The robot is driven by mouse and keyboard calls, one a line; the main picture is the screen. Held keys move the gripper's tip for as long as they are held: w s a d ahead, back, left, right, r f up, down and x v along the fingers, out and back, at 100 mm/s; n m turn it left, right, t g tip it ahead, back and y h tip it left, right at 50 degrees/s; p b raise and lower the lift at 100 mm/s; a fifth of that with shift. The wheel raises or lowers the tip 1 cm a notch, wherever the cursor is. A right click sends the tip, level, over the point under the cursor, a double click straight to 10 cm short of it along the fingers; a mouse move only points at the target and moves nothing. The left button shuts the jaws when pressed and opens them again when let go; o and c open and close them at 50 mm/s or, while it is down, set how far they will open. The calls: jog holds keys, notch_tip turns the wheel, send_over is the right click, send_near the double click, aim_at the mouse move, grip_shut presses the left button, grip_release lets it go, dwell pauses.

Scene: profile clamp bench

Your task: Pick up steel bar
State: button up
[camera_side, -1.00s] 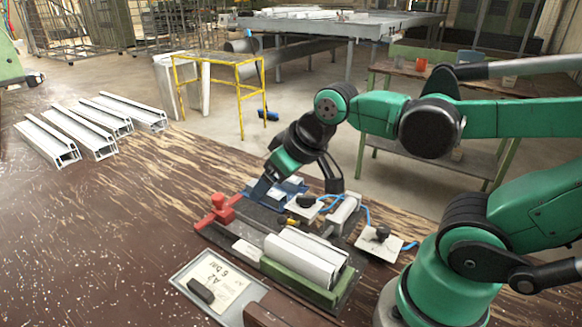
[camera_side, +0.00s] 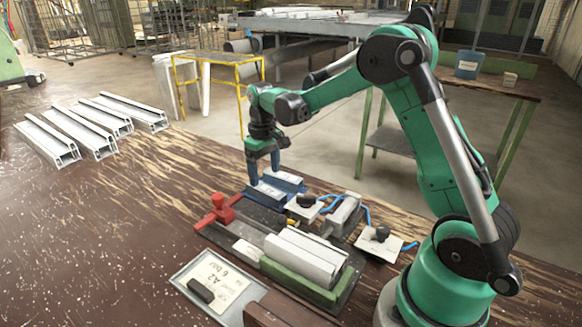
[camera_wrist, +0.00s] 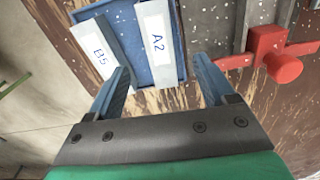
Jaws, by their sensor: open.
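Two grey bars with white labels lie in a blue tray (camera_wrist: 177,70); the tray also shows in the side view (camera_side: 296,186). One bar is marked A2 (camera_wrist: 158,44), the other B5 (camera_wrist: 102,55). My gripper (camera_wrist: 162,78) is open and empty, with blue fingers pointing down. In the side view my gripper (camera_side: 264,168) is over the left part of the tray. In the wrist view the A2 bar's near end lies between the fingers, and the left finger overlaps the B5 bar's near end. I cannot tell the height of the fingertips above the bars.
A red clamp (camera_side: 219,210) stands left of the tray. White profiles (camera_side: 305,255) sit in a green holder in front. White pads with black knobs (camera_side: 304,204) and blue hoses lie to the right. A card (camera_side: 216,278) reads A2, 6 bar. More profiles (camera_side: 90,125) lie far left.

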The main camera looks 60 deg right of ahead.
aim_at(266, 189)
jog(key=shift+f, duration=2.4)
grip_shut()
